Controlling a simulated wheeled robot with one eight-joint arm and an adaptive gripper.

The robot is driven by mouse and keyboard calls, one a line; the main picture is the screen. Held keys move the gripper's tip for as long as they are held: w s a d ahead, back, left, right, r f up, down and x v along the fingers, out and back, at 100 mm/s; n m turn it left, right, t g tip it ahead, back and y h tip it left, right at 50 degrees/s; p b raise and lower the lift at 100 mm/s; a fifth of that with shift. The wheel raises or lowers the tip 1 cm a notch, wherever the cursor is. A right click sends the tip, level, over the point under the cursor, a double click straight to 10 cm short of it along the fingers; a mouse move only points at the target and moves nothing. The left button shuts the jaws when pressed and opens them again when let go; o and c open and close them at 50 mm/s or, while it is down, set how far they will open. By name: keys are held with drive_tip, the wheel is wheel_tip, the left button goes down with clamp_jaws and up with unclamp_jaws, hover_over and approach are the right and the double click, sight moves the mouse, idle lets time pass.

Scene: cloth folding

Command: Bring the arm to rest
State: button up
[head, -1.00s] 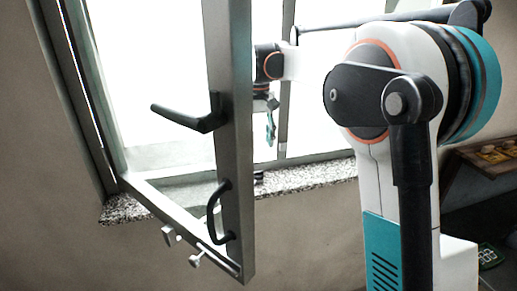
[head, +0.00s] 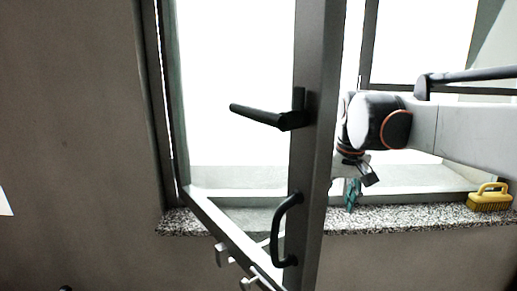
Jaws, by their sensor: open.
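My arm reaches in from the right in the head view and ends in my gripper (head: 366,174), just behind the open window sash and above the sill. My gripper is small here and partly hidden by the sash frame, and its jaws look apart. A small teal thing (head: 352,195) shows just below it, close to the sill. I cannot tell what it is or whether it touches my gripper.
The open window sash (head: 318,150) stands toward me, with a black lever handle (head: 262,115) and a black pull handle (head: 279,230). A speckled stone sill (head: 400,217) runs behind it. A yellow brush (head: 489,198) sits on the sill at right. Bare wall (head: 75,130) fills the left.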

drive_tip(key=s+f+t+b, duration=0.4)
drive_tip(key=s+f+b, duration=0.7)
drive_tip(key=s+f, duration=1.1)
drive_tip(key=shift+f, duration=0.2)
drive_tip(key=shift+t, duration=0.3)
